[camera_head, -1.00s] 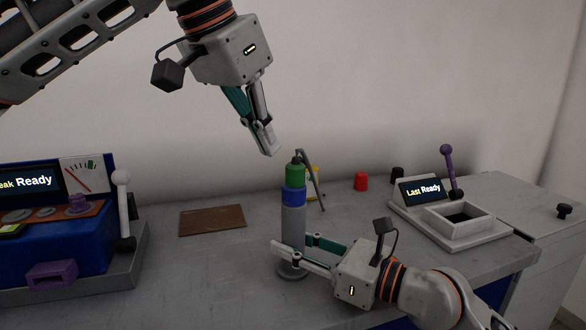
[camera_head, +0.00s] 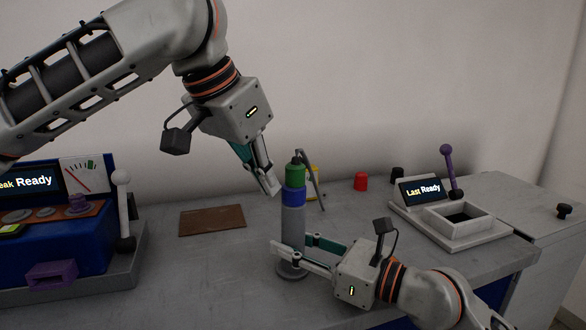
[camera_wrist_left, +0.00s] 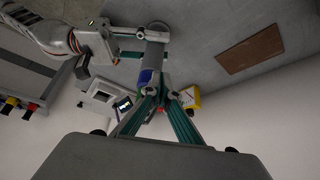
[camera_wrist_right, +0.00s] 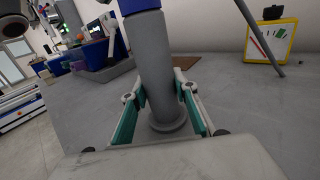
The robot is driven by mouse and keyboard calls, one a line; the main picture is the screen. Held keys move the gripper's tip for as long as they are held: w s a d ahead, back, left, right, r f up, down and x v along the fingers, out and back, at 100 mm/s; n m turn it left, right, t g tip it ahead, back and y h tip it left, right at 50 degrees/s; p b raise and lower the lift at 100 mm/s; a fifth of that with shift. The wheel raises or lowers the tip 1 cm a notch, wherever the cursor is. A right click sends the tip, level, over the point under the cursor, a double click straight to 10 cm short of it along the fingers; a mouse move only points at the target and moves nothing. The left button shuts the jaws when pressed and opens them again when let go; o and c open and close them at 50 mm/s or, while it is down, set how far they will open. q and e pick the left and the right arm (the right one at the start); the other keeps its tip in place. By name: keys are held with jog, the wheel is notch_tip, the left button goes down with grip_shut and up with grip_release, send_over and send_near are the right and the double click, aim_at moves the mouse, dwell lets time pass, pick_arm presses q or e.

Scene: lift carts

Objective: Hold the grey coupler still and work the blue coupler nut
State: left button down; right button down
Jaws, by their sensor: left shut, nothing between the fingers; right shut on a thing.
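The grey coupler (camera_head: 291,224) stands upright on the workbench on a round foot. The blue coupler nut (camera_head: 293,196) sits around its upper part, below a green top piece (camera_head: 295,172). My right gripper (camera_head: 276,254) is shut around the lower grey body, and the right wrist view shows a finger on each side of the coupler (camera_wrist_right: 155,75). My left gripper (camera_head: 272,188) is shut and empty, with its tips just left of the nut and green piece; I cannot tell whether it touches. In the left wrist view, the nut (camera_wrist_left: 146,78) is partly hidden behind the left fingers.
A blue console (camera_head: 50,235) with a white-knobbed lever (camera_head: 123,205) stands at left. A brown board (camera_head: 212,220) lies flat behind. A lever station (camera_head: 460,225) with an open socket is at right. Red (camera_head: 361,181) and black (camera_head: 397,174) pieces stand at the back.

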pick_arm(q)
jog(key=shift+w+d, duration=0.25)
jog(key=shift+d, duration=0.3)
dwell(0.9)
jog(key=shift+s+d+f, duration=0.15)
jog(key=shift+s+d, duration=0.1)
jog(key=shift+s, duration=0.1)
dwell(0.4)
jog(key=shift+s+d, duration=0.2)
jog(key=shift+s, duration=0.05)
jog(key=shift+s+d+f, duration=0.1)
jog(key=shift+s+d, duration=0.25)
jog(key=shift+d, duration=0.2)
jog(key=shift+s+f, duration=0.1)
jog(key=shift+f, duration=0.05)
notch_tip(320, 180, up, 6)
jog(key=shift+a+r, duration=0.25)
jog(key=shift+a, duration=0.05)
dwell(0.6)
